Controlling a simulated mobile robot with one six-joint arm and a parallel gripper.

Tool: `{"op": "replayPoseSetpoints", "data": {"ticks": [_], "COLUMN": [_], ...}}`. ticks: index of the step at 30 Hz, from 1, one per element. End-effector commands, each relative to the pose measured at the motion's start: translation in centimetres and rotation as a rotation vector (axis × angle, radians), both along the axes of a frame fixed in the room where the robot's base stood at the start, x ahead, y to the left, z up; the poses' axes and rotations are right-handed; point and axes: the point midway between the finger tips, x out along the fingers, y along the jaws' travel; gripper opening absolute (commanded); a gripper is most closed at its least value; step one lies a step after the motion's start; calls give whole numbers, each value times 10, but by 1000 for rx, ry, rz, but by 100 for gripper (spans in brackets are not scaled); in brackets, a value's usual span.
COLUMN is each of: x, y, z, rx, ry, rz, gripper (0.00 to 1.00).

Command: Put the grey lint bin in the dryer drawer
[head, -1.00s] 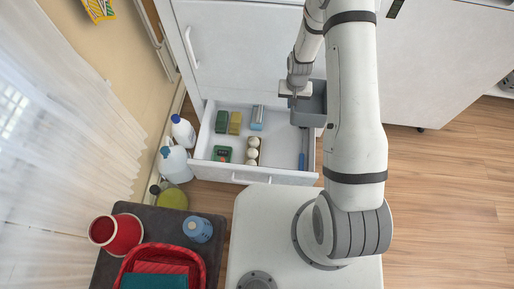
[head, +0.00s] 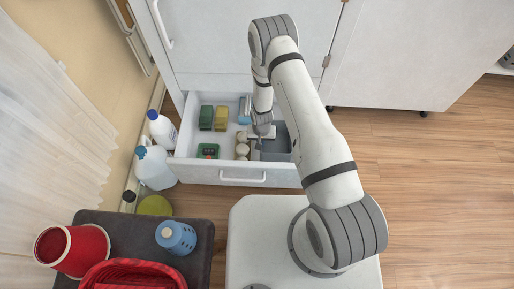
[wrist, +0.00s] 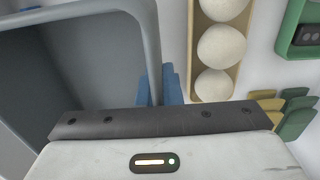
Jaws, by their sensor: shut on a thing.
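The grey lint bin (head: 276,150) is over or inside the right part of the open white dryer drawer (head: 205,174), just right of the row of pale balls. I cannot tell whether it touches the drawer floor. My gripper (head: 263,133) is shut on the bin at its rim. In the wrist view the open bin (wrist: 85,60) fills the left side, with its rim running down to my gripper (wrist: 155,104). Blue pieces (wrist: 172,88) show beside the bin's rim, partly hidden.
White bottles (head: 154,168) stand left of the drawer. A dark table with a red basket (head: 130,273) is front left.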

Motion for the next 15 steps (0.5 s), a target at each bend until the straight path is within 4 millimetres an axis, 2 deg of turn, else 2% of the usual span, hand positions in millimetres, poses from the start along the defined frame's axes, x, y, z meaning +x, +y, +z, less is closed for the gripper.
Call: {"op": "replayPoseSetpoints", "data": {"ticks": [1, 3, 8, 12, 15], "x": [0, 0, 0, -1, 0], "y": [0, 0, 0, 0, 0], "z": [-15, -24, -38, -59, -65], "rx": [0, 0, 0, 0, 0], "ry": [1, 0, 1, 1, 0], "rz": [0, 1, 1, 1, 2], "gripper": [0, 0, 0, 0, 0]}}
